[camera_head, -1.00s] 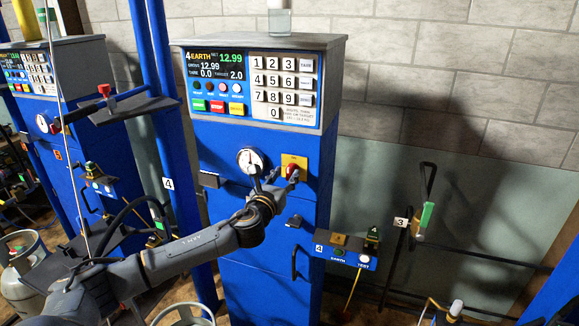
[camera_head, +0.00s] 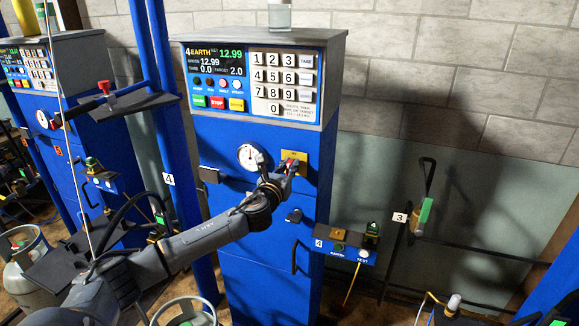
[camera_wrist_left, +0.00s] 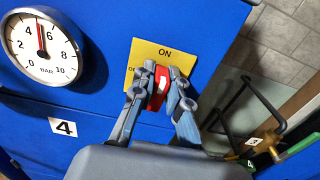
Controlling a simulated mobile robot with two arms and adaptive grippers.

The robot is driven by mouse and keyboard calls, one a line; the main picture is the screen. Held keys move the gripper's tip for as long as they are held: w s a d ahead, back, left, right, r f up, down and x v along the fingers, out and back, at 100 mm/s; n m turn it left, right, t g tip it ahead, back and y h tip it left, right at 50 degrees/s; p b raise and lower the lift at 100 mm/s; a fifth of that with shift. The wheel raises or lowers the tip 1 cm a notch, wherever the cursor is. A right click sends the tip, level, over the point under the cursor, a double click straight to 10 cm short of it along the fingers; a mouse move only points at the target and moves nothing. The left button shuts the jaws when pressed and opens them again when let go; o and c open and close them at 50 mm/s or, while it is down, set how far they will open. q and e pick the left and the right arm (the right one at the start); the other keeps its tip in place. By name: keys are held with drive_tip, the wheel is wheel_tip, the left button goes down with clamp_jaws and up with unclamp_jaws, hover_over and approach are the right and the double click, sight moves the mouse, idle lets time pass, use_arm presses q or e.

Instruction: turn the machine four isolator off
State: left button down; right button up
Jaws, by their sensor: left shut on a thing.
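The machine four isolator is a red rotary handle (camera_wrist_left: 158,88) on a yellow plate (camera_wrist_left: 143,57), on the blue front of machine four (camera_head: 260,220). The plate reads ON at its top, and a partly hidden label starting with O shows at its left. In the head view the yellow plate (camera_head: 294,157) is right of the pressure gauge. My left gripper (camera_wrist_left: 159,78) is shut on the red handle, one finger on each side. The handle stands close to upright, slightly tilted, in the wrist view. In the head view my left gripper (camera_head: 286,168) covers part of the handle. My right gripper is not in view.
A round pressure gauge (camera_head: 250,157) sits just left of the isolator, with its needle between 4 and 6 in the wrist view (camera_wrist_left: 40,45). A keypad (camera_head: 283,83) is above. A small EARTH and TEST box (camera_head: 347,250) juts out at lower right.

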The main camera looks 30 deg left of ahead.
use_arm(q)
drive_tip(key=shift+n, duration=0.3)
drive_tip(key=n, duration=0.4)
drive_tip(key=shift+a+f, duration=0.1)
drive_tip(key=shift+a, duration=0.15)
drive_tip(key=shift+s+a+f+n+b, duration=0.1)
drive_tip(key=shift+a+f+n+b, duration=0.2)
drive_tip(key=shift+n, duration=1.9)
drive_tip(key=shift+d+f+n+b, duration=0.1)
drive_tip(key=shift+n+b, duration=0.25)
drive_tip(key=shift+n, duration=1.85)
drive_tip(key=shift+s+a+f+n+b, duration=0.1)
drive_tip(key=shift+a+f+n+b, duration=0.2)
drive_tip(key=shift+n, duration=1.9)
drive_tip(key=shift+d+r, duration=0.1)
drive_tip(key=c, duration=1.3)
unclamp_jaws()
